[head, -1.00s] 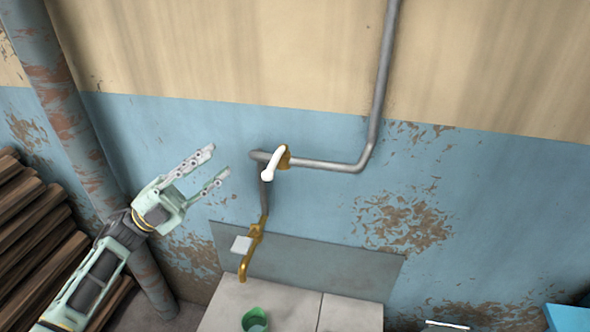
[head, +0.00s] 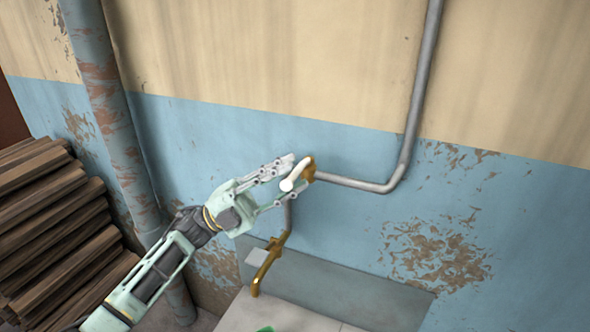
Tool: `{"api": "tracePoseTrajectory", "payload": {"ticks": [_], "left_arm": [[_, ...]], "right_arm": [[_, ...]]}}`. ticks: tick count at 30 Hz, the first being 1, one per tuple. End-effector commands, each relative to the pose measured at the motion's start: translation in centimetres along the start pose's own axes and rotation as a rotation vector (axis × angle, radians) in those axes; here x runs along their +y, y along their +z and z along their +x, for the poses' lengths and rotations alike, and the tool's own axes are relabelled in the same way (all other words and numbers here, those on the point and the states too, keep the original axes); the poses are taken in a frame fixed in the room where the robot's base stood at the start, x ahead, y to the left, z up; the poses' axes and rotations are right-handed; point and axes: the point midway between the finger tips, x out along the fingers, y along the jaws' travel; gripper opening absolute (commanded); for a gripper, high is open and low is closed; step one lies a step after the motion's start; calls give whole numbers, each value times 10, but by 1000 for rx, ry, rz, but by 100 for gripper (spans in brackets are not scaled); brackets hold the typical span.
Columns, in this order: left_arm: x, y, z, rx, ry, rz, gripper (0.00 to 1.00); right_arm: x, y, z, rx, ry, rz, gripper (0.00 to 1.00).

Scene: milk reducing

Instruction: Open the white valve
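The white valve (head: 295,176) is a white lever on a brass fitting (head: 309,168), on the grey pipe along the blue wall. It slants from upper right to lower left. My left gripper (head: 297,177) is at the lever, with one finger above it and one below it. The fingers are spread apart, and the lever lies between them; I cannot tell whether they touch it. My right gripper is not in view.
A grey pipe (head: 408,150) runs up the wall to the right. A brass tap (head: 264,270) hangs below the valve over a light counter (head: 250,313). A green cup (head: 265,329) barely shows at the bottom edge. Stacked wood (head: 60,230) and a rusty vertical pipe (head: 115,120) stand left.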

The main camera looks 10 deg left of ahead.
Motion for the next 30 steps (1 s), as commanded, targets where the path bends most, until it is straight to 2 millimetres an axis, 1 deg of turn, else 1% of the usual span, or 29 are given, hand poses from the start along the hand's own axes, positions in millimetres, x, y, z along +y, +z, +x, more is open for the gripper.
{"api": "tracePoseTrajectory", "payload": {"ticks": [1, 4, 13, 14, 23, 24, 30], "left_arm": [[-1, 0, 7, 0, -1, -1, 30], [0, 0, 14, 0, 0, -1, 30], [1, 0, 16, -1, 0, -1, 30], [1, 0, 16, -1, 0, -1, 28], [1, 0, 16, -1, 1, -1, 2], [1, 0, 16, -1, 1, -1, 0], [2, 0, 15, -1, 3, -1, 0]], "right_arm": [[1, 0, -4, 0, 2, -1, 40], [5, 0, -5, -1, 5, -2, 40], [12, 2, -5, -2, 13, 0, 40], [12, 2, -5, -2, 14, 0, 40], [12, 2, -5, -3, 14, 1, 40], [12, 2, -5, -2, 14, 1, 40], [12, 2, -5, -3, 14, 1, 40]]}}
